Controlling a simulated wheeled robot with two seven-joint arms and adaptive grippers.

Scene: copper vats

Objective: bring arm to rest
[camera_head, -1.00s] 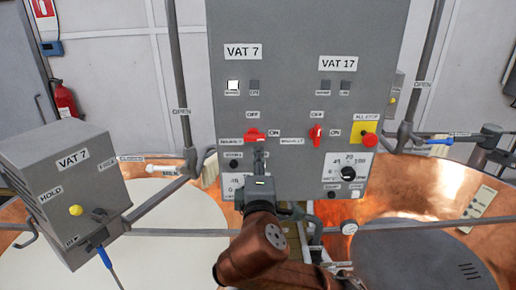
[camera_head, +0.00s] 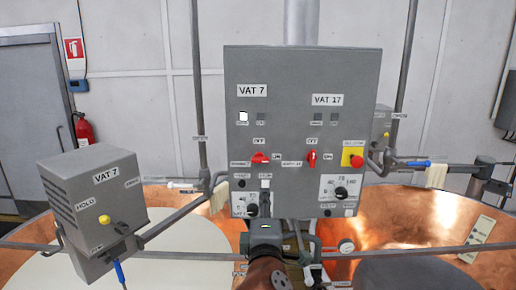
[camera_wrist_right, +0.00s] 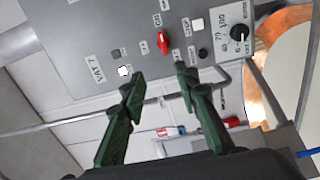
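The grey control panel (camera_head: 300,125) stands in the middle of the head view, with VAT 7 controls on the left and VAT 17 controls on the right. A white lamp (camera_head: 243,116) is lit under VAT 7. The red VAT 7 switch (camera_head: 260,158) lies sideways; the red VAT 17 switch (camera_head: 311,156) is near upright. My right gripper (camera_head: 264,205) is in front of the panel's lower left, below the VAT 7 switch. In the right wrist view its green fingers (camera_wrist_right: 160,78) are apart with nothing between them. My left gripper is out of view.
A grey VAT 7 box (camera_head: 95,195) stands at left on a pipe frame. Copper vats (camera_head: 410,215) lie below on both sides. Pipe rails (camera_head: 420,250) cross low in front. A red stop button (camera_head: 357,161) sits at the panel's right. A fire extinguisher (camera_head: 84,133) is by the wall.

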